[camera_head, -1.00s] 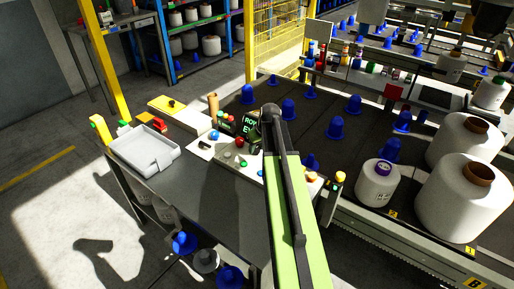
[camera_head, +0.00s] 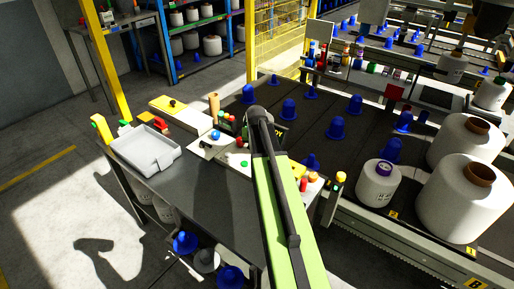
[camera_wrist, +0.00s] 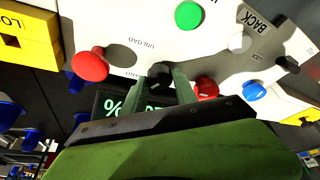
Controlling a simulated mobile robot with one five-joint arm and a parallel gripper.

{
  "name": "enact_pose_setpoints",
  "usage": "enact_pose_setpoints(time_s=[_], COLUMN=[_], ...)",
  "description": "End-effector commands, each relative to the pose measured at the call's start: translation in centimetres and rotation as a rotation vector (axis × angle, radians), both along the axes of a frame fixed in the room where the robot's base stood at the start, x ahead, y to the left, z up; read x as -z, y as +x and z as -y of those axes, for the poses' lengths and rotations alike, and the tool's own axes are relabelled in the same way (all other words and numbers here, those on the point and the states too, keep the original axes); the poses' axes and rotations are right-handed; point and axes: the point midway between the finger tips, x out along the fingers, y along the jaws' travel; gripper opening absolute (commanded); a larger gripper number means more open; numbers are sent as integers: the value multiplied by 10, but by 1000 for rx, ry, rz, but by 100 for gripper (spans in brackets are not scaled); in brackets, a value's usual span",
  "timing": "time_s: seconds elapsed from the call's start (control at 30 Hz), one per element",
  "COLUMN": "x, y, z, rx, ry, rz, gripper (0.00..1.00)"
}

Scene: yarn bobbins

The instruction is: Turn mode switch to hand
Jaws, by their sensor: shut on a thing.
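The control panel (camera_wrist: 215,50) fills the upper wrist view, seen upside down. A black knob (camera_wrist: 159,71), apparently the mode switch, sits near its edge beside the printed word UNLOAD. A second small label left of the knob is too small to read surely. My gripper (camera_wrist: 164,80) has its two green fingers on either side of the knob, shut on it. The knob's pointer direction is hard to see. In the head view the panel (camera_head: 230,160) is partly behind my arm, which hides the knob and my fingertips.
Around the knob are a red mushroom button (camera_wrist: 90,66), a red knob (camera_wrist: 206,88), a green button (camera_wrist: 188,15) and a blue button (camera_wrist: 254,91). A dark display (camera_wrist: 120,104) lies close under my fingers. A grey tray (camera_head: 145,150) stands left of the panel.

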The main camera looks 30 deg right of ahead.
Motion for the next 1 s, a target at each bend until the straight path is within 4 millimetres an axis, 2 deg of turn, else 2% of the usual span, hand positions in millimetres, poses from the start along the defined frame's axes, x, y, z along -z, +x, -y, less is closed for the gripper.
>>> enact_pose_setpoints(time_s=[0.4,0.97,1.0], x=[0,0,0], y=[1,1,1], z=[-2,-2,-2], rx=[199,230,230], ry=[2,4,4], rz=[-2,-1,-1], gripper=[0,0,38])
